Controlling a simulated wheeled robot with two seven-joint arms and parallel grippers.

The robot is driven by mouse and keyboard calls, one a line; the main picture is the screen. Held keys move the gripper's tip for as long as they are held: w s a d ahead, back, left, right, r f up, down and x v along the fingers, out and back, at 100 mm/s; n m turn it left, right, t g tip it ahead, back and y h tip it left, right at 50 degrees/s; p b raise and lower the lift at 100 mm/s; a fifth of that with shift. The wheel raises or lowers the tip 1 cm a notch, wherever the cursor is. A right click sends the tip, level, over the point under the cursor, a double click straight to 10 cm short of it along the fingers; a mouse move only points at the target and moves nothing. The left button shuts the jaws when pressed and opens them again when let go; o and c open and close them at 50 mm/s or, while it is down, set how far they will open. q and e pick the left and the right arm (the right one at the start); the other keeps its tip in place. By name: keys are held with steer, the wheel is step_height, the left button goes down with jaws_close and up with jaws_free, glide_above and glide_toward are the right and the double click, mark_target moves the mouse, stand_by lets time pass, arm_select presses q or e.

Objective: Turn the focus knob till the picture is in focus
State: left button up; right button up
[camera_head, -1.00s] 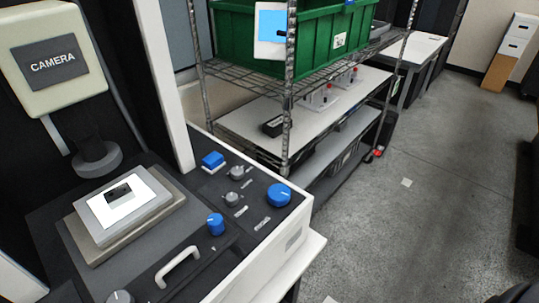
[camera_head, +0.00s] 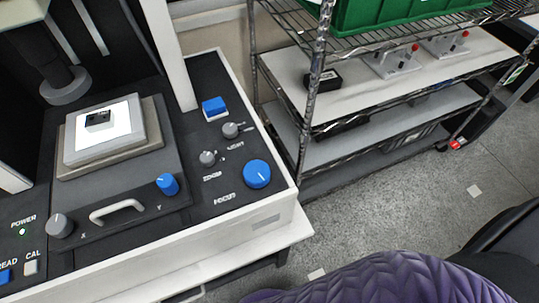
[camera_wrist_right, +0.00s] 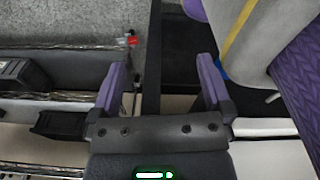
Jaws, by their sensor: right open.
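The large blue focus knob (camera_head: 257,174) stands on the right of the machine's dark control panel (camera_head: 195,220), with a white pointer line on its top and the label FOCUS beside it. Nothing covers it in the head view. A white plate with a small dark part (camera_head: 98,119) lies on the stage under the lens (camera_head: 66,85). No screen showing the picture is in view, so its focus cannot be judged. My right gripper (camera_wrist_right: 162,88) is open and empty in the wrist view, away from the knob. My left gripper is not in view.
Near the focus knob are a grey zoom knob (camera_head: 207,158), a grey light knob (camera_head: 230,130) and a blue button (camera_head: 214,105). A white handle (camera_head: 117,209) sits between the grey X knob (camera_head: 60,226) and blue Y knob (camera_head: 167,184). A wire rack (camera_head: 312,100) stands close behind.

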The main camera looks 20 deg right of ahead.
steer(key=w+a+r+t+y+p, duration=0.15)
steer(key=w+r, duration=0.35)
steer(key=r, duration=0.5)
steer(key=w+a+r, duration=0.3)
steer(key=w+r, duration=0.2)
steer(key=r, duration=0.4)
steer(key=w+a+r+t+y+p, duration=0.15)
steer(key=w+r, duration=0.35)
steer(key=r, duration=0.5)
steer(key=n+g+h, duration=0.3)
steer(key=g, duration=0.1)
glide_toward(256, 171)
step_height(256, 171, down, 9)
steer(key=b, duration=0.3)
steer(key=shift+w+b, duration=0.1)
steer(key=shift+b, duration=0.2)
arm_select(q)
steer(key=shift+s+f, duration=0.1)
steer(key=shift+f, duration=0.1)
arm_select(e)
steer(key=shift+f, duration=0.15)
steer(key=shift+c, duration=0.3)
